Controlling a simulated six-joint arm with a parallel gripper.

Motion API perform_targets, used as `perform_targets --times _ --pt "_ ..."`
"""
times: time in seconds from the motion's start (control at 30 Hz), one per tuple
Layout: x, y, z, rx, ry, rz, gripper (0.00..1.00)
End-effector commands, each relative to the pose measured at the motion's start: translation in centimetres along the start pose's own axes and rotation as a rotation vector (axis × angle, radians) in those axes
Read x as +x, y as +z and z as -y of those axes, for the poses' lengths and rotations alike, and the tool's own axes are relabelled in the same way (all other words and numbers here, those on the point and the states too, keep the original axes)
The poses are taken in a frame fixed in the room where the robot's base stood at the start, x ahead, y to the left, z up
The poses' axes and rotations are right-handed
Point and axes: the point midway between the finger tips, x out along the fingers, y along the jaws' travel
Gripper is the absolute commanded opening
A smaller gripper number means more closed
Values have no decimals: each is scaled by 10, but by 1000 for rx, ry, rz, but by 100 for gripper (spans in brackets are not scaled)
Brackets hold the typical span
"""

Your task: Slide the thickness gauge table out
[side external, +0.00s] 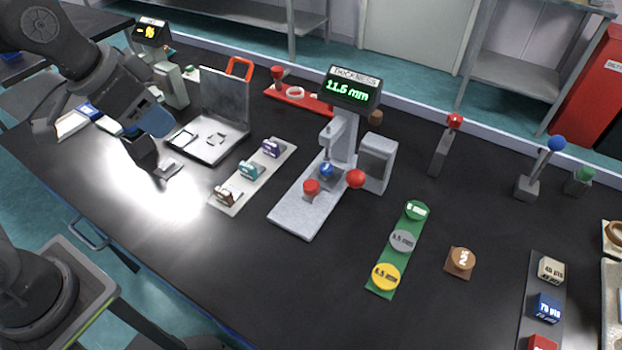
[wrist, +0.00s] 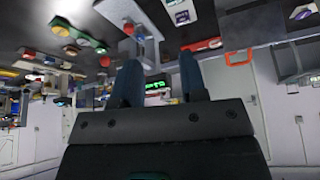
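The thickness gauge (side external: 344,138) stands mid-bench in the side view, with a green display (side external: 352,91) reading about 11.6 mm. Its light grey table and base (side external: 297,217) extend toward the front, with a red knob (side external: 311,187) and a blue knob (side external: 326,169) above. I cannot tell where the sliding part ends. A red ball (side external: 355,179) is at its right side. My gripper (side external: 155,165) is well to the left of the gauge, above the bench. In the wrist view my gripper (wrist: 160,72) has its two fingers apart with nothing between them; the gauge shows partly behind.
Between my gripper and the gauge lie an open grey case (side external: 222,125) and a strip with several small blocks (side external: 248,172). A green strip with coloured discs (side external: 395,262) lies to the gauge's right. The bench in front of the gauge is clear.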

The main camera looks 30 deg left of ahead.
Motion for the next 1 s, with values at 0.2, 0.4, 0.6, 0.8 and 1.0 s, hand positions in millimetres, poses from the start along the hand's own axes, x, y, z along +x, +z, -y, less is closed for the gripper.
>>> perform_targets --times 0.2,0.4,0.6,0.8,1.0 --pt "61 -63 -36 240 116 40 58" --pt "114 -95 -68 399 184 50 58" --pt "139 -104 -82 461 209 53 58" --pt "158 -102 -86 465 211 55 58" --pt "198 -97 -93 464 210 57 58"
